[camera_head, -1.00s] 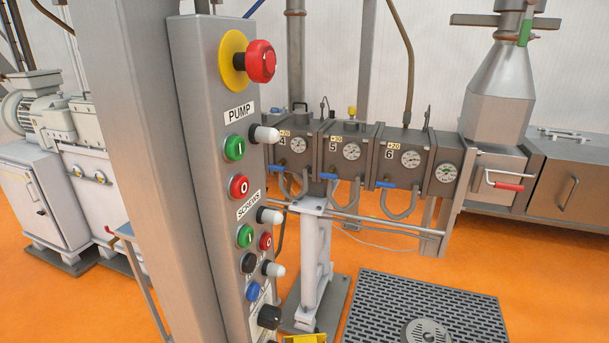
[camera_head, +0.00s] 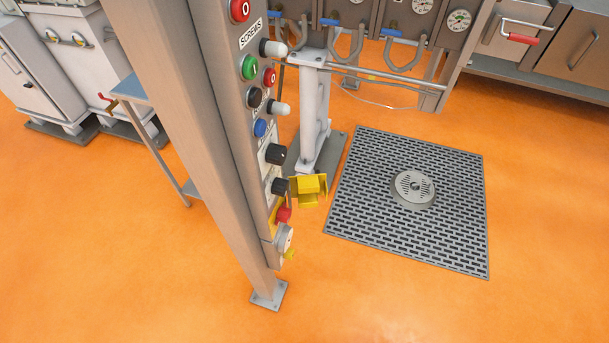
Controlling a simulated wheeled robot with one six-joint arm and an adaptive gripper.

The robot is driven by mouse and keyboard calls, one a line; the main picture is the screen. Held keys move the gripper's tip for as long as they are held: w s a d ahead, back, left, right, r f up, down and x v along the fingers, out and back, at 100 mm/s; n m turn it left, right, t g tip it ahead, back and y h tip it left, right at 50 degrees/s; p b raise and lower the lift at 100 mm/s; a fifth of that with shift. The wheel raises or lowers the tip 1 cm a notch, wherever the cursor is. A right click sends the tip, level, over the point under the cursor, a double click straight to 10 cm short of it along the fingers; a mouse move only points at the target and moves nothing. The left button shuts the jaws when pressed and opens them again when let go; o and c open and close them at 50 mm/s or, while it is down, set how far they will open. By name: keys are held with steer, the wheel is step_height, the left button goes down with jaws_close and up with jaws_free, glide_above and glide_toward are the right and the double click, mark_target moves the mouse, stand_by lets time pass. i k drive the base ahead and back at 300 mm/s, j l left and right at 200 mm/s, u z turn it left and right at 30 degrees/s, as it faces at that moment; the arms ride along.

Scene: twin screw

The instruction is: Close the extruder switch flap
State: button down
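The yellow flap (camera_head: 309,189) stands out to the right from the lower part of the control panel (camera_head: 225,60), so it looks open. A small red switch part (camera_head: 284,214) shows below and left of the flap, with yellow around it. I take this as the extruder switch, but its label is too small to read. The flap's hinge cannot be made out. My gripper is not in view.
The post (camera_head: 190,100) carrying the panel stands on the orange floor (camera_head: 400,300). A grey drain grate (camera_head: 345,215) lies to the right. A support leg (camera_head: 313,110) stands behind.

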mark_target(306, 188)
steer(key=i+l+u, duration=0.1)
steer(key=l+u, duration=0.25)
steer(key=i+l+u, duration=0.1)
steer(key=u, duration=0.3)
steer(key=i+l+u, duration=0.1)
steer(key=l, duration=0.8)
steer(key=i+l+u, duration=0.15)
steer(key=l, duration=0.8)
steer(key=l+u, duration=0.1)
steer(key=l, duration=0.85)
steer(key=i, duration=0.05)
